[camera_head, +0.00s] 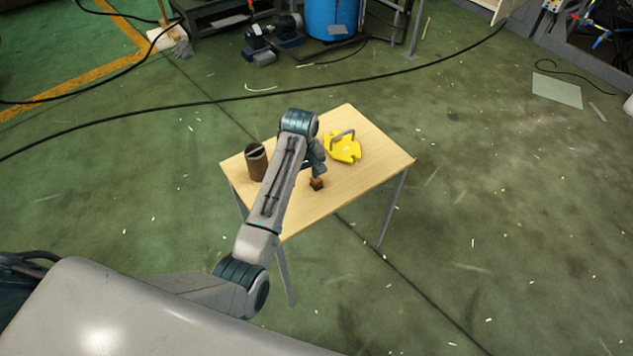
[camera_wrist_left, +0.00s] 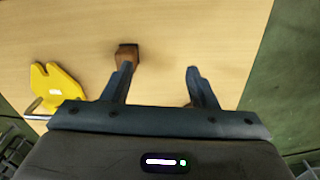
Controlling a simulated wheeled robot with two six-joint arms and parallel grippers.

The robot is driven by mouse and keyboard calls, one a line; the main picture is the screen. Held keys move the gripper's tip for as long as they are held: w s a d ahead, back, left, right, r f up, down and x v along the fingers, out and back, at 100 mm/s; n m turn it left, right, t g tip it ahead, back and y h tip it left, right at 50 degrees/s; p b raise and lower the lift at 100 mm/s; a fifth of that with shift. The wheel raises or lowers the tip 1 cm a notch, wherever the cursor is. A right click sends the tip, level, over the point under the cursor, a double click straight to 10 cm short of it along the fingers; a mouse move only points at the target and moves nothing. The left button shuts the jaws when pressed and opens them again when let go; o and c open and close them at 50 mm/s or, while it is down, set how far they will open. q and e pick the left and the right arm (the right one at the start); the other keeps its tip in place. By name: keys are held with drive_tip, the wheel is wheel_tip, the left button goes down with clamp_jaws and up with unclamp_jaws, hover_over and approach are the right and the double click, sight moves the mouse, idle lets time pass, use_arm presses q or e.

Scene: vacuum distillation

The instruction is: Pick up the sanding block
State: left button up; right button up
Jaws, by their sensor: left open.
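The sanding block (camera_head: 316,184) is a small brown block on the wooden table, near its front edge. In the left wrist view the block (camera_wrist_left: 127,52) shows at the tip of the left-hand finger, which partly overlaps it; I cannot tell whether they touch. My left gripper (camera_head: 317,171) points down just above the block in the head view. In the wrist view the gripper (camera_wrist_left: 157,80) is open, with only bare tabletop between its fingers; the block is not centred between them. My right gripper is not in view.
The table (camera_head: 383,160) also bears a yellow notched piece (camera_head: 343,148) with a grey handle, and a brown cylindrical container (camera_head: 256,162) at the left. The yellow piece (camera_wrist_left: 58,88) lies left of the gripper in the wrist view. A black cable (camera_head: 400,72) crosses the green floor behind.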

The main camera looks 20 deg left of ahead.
sight(316, 182)
use_arm(q)
drive_tip(key=w+d+r+n, duration=0.1)
drive_tip(key=w+d+r, duration=0.15)
drive_tip(key=w, duration=0.25)
drive_tip(key=shift+g, duration=0.3)
drive_tip(key=f, duration=1)
drive_tip(key=shift+a+p, duration=0.2)
drive_tip(key=shift+p, duration=0.2)
drive_tip(key=shift+r, duration=0.1)
drive_tip(key=c, duration=1.1)
